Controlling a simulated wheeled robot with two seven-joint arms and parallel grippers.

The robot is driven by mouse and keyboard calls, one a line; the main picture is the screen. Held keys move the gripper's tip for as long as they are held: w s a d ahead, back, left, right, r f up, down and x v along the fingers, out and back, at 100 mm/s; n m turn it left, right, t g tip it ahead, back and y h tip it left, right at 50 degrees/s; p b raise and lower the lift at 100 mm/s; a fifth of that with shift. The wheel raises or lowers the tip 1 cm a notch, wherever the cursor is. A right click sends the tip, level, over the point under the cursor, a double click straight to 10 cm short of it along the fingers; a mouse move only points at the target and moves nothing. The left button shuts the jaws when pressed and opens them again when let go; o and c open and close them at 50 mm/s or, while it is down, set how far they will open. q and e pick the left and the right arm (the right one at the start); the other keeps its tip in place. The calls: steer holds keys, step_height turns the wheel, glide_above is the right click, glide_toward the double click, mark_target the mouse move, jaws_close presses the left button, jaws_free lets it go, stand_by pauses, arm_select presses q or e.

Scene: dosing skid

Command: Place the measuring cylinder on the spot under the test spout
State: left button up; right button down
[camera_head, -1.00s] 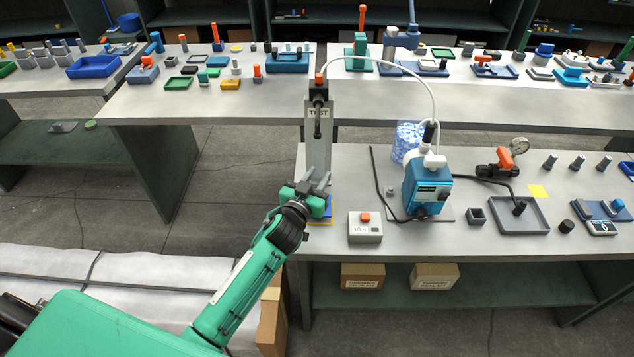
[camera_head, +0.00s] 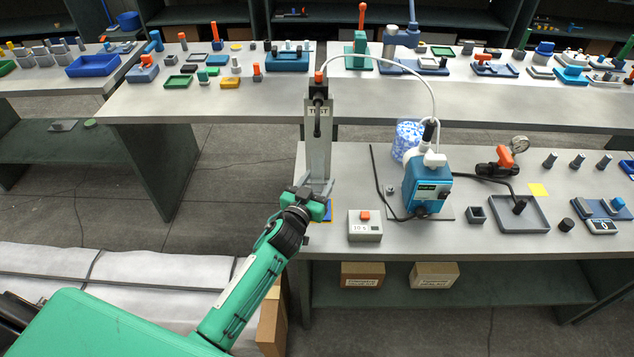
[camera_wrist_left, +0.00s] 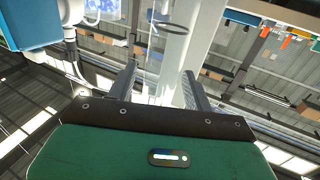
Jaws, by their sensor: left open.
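The test stand is a grey upright plate (camera_head: 318,155) with a TEST label, and the dark test spout (camera_head: 317,128) hangs at its top. Below it, a blue spot with a yellow edge (camera_head: 328,211) lies at the bench's left front, partly covered by my left gripper (camera_head: 317,184). That gripper is open, its fingers spread in front of the plate. In the left wrist view, the fingers (camera_wrist_left: 160,88) stand apart, with a clear form and a thin dark rim (camera_wrist_left: 167,29) between and beyond them. This looks like the transparent measuring cylinder; its base is hidden. My right gripper is out of view.
A small grey box with an orange button (camera_head: 365,227) stands just right of the spot. The blue pump (camera_head: 427,187), its white hose and a clear container of blue-white beads (camera_head: 408,140) stand farther right. The bench's left edge is close to my gripper.

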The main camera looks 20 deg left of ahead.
arm_select(q)
steer(key=shift+s, duration=0.3)
steer(key=s, duration=0.4)
steer(key=shift+s+a+b, duration=0.1)
steer(key=shift+a+b, duration=0.2)
steer(key=shift+b, duration=0.05)
glide_toward(315, 186)
steer(key=shift+s+a+r+b, duration=0.15)
steer(key=shift+s+b, duration=0.15)
steer(key=shift+b, duration=0.15)
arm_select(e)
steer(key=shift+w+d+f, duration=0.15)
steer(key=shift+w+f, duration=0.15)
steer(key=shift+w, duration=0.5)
